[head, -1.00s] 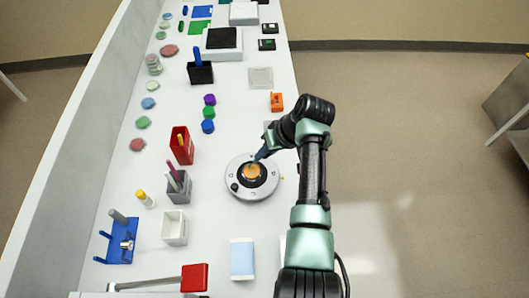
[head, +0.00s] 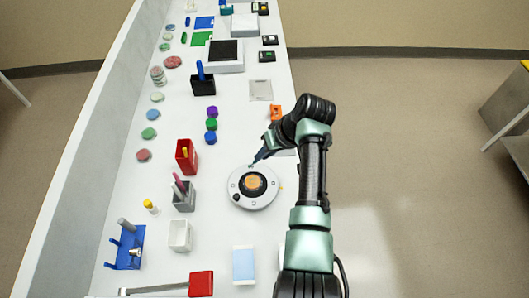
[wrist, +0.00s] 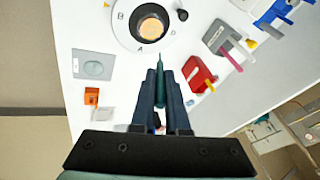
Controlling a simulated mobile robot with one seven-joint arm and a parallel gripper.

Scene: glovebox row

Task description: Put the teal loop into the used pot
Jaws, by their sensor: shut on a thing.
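My gripper (wrist: 160,76) is shut on the teal loop (wrist: 159,62), whose thin tip points out past the fingers in the wrist view. In the head view my gripper (head: 259,157) is by the far edge of a round white device (head: 241,198) with a glowing orange centre. Candidates for the used pot are a red pot (head: 183,158) holding something yellow, a grey pot (head: 184,203) holding pink and grey sticks, and an empty white pot (head: 180,243). I cannot tell from any label which is the used one.
A blue rack (head: 126,256), a yellow-capped bottle (head: 150,207) and coloured caps (head: 211,124) stand near the pots. An orange block (head: 276,112) lies behind my arm. A light-blue pad (head: 244,265) lies in front. Bench between the device and red pot is clear.

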